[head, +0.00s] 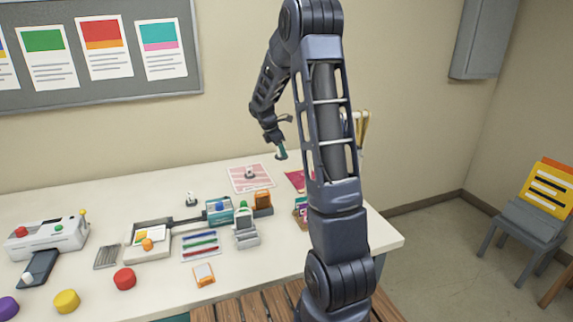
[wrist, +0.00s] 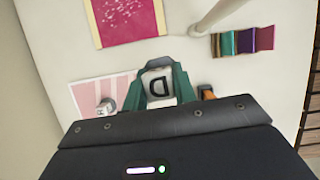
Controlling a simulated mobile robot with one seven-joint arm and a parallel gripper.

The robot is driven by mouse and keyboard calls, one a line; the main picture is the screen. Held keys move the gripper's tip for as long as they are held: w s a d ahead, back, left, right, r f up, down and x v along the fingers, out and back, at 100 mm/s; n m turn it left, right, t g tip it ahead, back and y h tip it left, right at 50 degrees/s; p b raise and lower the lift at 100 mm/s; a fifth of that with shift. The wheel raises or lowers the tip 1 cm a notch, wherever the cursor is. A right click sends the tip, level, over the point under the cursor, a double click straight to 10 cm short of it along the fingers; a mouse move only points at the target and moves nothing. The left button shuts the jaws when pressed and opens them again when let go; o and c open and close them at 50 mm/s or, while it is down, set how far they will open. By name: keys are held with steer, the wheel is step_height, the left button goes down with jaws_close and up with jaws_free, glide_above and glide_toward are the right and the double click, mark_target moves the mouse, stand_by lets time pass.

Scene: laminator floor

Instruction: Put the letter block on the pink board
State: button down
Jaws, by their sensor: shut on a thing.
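A pale block with a dark letter D (wrist: 158,88) sits between the green fingers of my gripper (wrist: 159,84), which is shut on it. In the head view my gripper (head: 281,153) hangs above the back of the table; I cannot make out the block there. A pale pink striped board (head: 238,185) lies flat near the back edge, left of my gripper. It also shows at the left in the wrist view (wrist: 88,92), with a small grey knobbed thing (wrist: 105,106) on it. A deeper pink-magenta sheet (wrist: 125,22) lies beyond the fingers, partly hidden by my arm in the head view (head: 294,178).
Coloured swatches (wrist: 243,41) lie at the right in the wrist view, near a pale post (wrist: 215,18). A laminator-like machine (head: 47,238), red knob (head: 124,279), yellow knob (head: 66,301) and coloured strips (head: 201,246) occupy the table's front and left. The back left is mostly clear.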

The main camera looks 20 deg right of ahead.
steer(key=w+d, duration=0.5)
steer(key=d, duration=0.3)
steer(key=w+d, duration=0.5)
steer(key=d, duration=0.3)
steer(key=shift+m, duration=0.3)
step_height(320, 180, down, 19)
steer(key=shift+s+a+r, duration=0.1)
steer(key=shift+r, duration=0.05)
steer(key=shift+f, duration=0.2)
steer(key=c, duration=1.1)
jaws_free()
steer(key=shift+r, duration=0.1)
